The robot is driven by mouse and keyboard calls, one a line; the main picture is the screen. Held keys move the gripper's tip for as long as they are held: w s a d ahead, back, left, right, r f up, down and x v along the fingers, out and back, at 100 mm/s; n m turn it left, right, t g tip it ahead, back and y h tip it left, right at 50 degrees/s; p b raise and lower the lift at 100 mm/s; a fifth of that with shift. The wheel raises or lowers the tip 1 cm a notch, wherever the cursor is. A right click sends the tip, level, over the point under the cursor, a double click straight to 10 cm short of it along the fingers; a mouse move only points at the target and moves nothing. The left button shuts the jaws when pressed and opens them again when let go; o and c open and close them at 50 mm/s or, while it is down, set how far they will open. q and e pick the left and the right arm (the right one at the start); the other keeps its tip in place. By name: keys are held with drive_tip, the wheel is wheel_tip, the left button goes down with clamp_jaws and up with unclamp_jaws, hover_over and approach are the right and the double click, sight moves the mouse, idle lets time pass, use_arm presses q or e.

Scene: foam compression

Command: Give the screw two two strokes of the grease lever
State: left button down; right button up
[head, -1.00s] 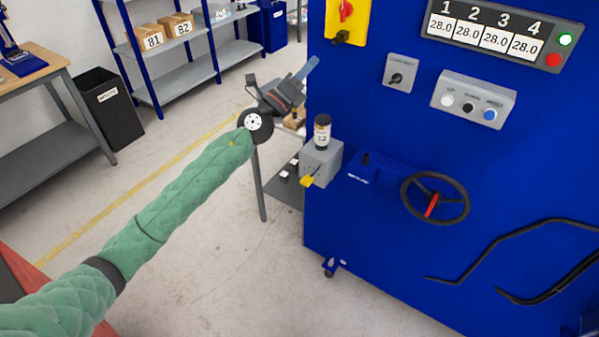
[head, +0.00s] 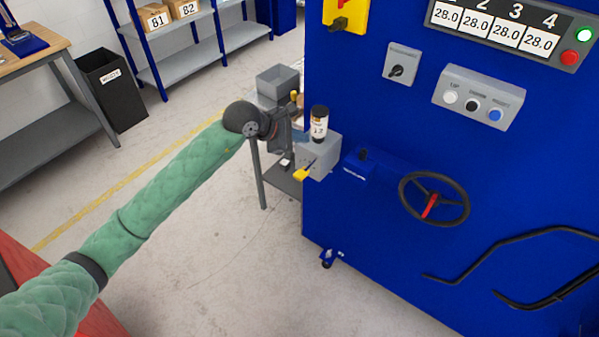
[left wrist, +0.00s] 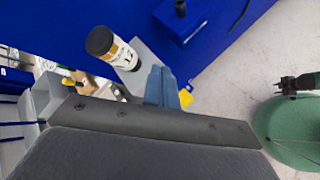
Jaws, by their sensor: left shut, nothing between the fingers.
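The grease unit is a grey box (head: 322,160) on the left corner of the blue machine. A clear bottle with a black cap (head: 319,122) stands on it, its label ending in 2. A lever with a yellow grip (head: 303,174) sticks out low at its front left. My left gripper (head: 303,137) is at the box's left side, above the yellow grip, with shut, empty fingers. In the left wrist view its blue fingers (left wrist: 160,88) partly cover the box, and the yellow grip (left wrist: 186,97) shows just beside them. I cannot tell if they touch. My right gripper is not in view.
The blue machine carries a handwheel (head: 434,199), a button box (head: 478,98) and a display (head: 505,27) reading 28.0 in each column. A small table with a grey bin (head: 278,82) stands behind my gripper. The floor in front is clear.

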use_arm(q)
drive_tip(key=shift+s+a+f+m+g+y, duration=0.15)
drive_tip(key=shift+s+a+f+m+y, duration=0.1)
drive_tip(key=shift+f+m, duration=0.15)
drive_tip(key=shift+s+a+f+m+g+y, duration=0.15)
drive_tip(key=shift+a+f+m+y, duration=0.1)
drive_tip(key=shift+f+m, duration=0.1)
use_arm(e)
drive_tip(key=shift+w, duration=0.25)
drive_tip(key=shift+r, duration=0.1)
use_arm(q)
hover_over(297, 175)
wheel_tip(297, 175, down, 7)
drive_tip(key=shift+r+b, duration=0.15)
drive_tip(key=shift+b, duration=0.25)
drive_tip(key=shift+f+b, duration=0.6)
drive_tip(key=shift+f, duration=0.1)
drive_tip(key=shift+f+b, duration=0.35)
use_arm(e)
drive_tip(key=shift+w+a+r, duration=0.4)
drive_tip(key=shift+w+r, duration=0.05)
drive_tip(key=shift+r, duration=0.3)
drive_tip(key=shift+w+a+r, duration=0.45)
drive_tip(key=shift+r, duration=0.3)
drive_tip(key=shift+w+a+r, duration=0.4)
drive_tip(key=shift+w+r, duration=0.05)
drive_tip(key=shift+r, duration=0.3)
